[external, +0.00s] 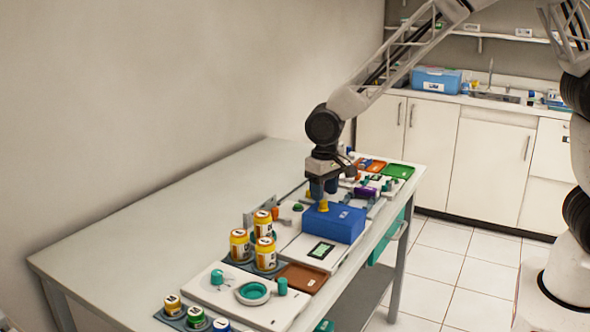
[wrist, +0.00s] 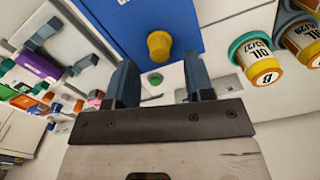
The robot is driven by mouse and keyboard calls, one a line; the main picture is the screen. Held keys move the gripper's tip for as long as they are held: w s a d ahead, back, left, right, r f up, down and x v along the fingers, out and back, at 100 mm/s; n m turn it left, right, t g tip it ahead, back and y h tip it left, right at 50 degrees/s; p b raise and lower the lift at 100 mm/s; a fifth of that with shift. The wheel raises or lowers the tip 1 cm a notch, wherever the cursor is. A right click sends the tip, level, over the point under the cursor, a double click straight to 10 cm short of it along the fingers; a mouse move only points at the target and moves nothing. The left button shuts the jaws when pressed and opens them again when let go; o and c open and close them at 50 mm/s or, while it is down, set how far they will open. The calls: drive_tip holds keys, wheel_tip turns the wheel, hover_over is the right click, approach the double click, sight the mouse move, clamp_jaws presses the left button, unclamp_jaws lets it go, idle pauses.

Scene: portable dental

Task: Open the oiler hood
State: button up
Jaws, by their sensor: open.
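The blue box-shaped hood (external: 342,224), which I take to be the oiler hood, sits on a white unit on the table. It looks closed. A yellow knob (external: 323,206) stands out from it. In the wrist view, the blue hood (wrist: 125,22) fills the top middle, and its yellow knob (wrist: 159,45) lies just beyond the fingertips, between their lines. My gripper (external: 322,188) is over the hood's left part, close to the knob. In the wrist view, my gripper (wrist: 161,72) is open and empty, with its two fingers apart.
Yellow oil cans (external: 264,252) stand left of the hood. A small screen (external: 321,250) and a brown tray (external: 301,278) are in front. A purple block (external: 366,192) and orange and green trays (external: 398,171) lie behind. The table's left side (external: 150,220) is clear.

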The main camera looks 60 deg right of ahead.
sight(334, 217)
drive_tip(key=shift+f, duration=1.7)
clamp_jaws()
